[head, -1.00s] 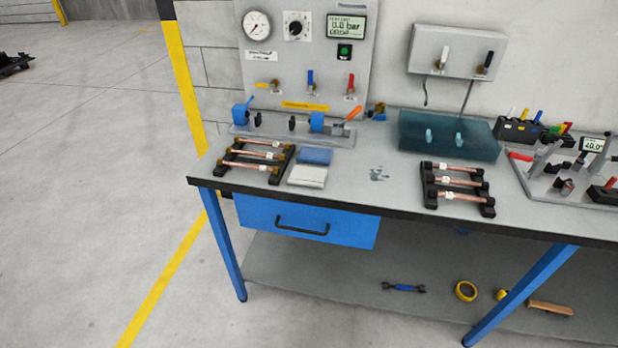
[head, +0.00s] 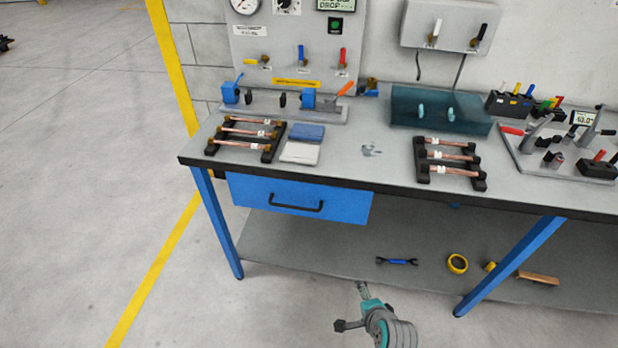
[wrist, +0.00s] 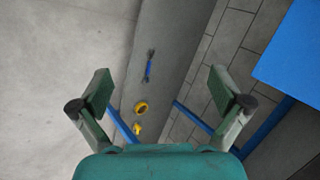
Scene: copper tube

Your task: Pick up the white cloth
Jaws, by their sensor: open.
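The white cloth (head: 300,153) lies folded flat on the workbench near its front edge, in front of a folded blue cloth (head: 306,132). It is just right of the left rack of copper tubes (head: 246,132). It does not show in the wrist view. My gripper is open and empty in the wrist view (wrist: 170,92), its two fingers wide apart. In the head view part of my arm shows at the bottom, in front of the bench and well below the cloth.
The bench's front edge (head: 400,190) and blue drawer (head: 300,200) stand between my arm and the benchtop. A second tube rack (head: 450,163) stands to the right. A wrench (head: 397,261) and yellow tape (head: 457,264) lie on the lower shelf. Bare benchtop lies right of the cloths.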

